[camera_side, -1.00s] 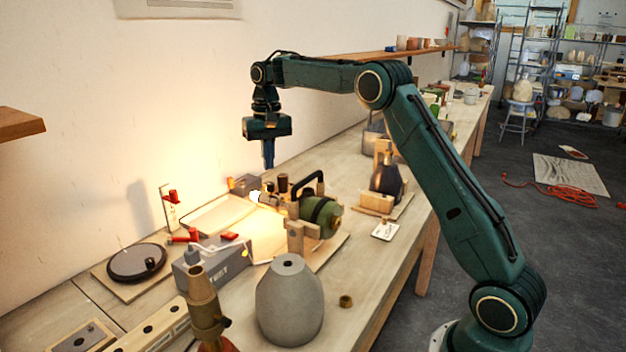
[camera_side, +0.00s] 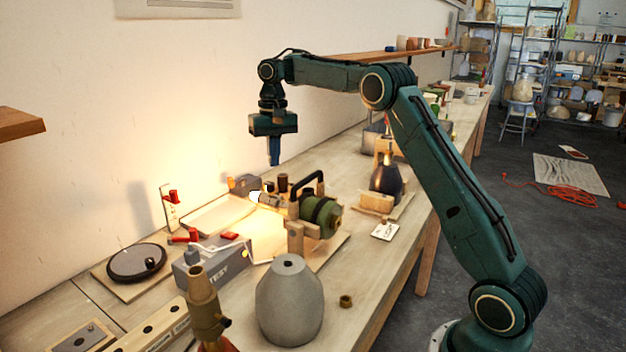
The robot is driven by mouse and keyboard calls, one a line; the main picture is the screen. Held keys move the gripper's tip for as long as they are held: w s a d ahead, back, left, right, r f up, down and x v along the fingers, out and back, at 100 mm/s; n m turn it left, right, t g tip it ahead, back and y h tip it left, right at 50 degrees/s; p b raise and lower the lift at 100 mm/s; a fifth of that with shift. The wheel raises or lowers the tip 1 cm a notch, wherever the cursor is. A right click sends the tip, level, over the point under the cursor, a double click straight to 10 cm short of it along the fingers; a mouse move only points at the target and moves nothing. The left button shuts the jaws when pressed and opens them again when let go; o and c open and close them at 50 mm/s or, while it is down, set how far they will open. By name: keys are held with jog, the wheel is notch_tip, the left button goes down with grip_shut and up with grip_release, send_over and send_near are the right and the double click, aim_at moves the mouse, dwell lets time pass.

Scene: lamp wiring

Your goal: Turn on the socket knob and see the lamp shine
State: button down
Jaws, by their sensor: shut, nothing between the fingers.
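A lit bulb (camera_side: 256,197) glows white at the left end of the brass socket (camera_side: 270,199), and warm light falls on the wall and bench around it. The socket lies sideways, in line with a green cylindrical body (camera_side: 321,215) held in a wooden stand (camera_side: 296,238). The socket knob is too small to make out. My gripper (camera_side: 273,163) points down above and behind the socket, its blue fingers together and empty, apart from everything below.
A grey ceramic lamp base (camera_side: 290,303) and a brass fitting (camera_side: 203,295) stand in front. A grey test box (camera_side: 211,262), a round black disc (camera_side: 137,262) and red clips (camera_side: 185,237) are at left. A dark vase (camera_side: 386,180) stands in a wooden cradle at right.

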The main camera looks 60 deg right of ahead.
aim_at(270, 189)
jog(key=shift+f, duration=0.25)
jog(key=shift+a+f, duration=0.15)
jog(key=shift+f, duration=3)
jog(key=shift+w, duration=0.2)
jog(key=shift+w, duration=0.15)
jog(key=shift+s+a, duration=0.15)
jog(key=shift+s, duration=0.2)
jog(key=shift+r, duration=0.15)
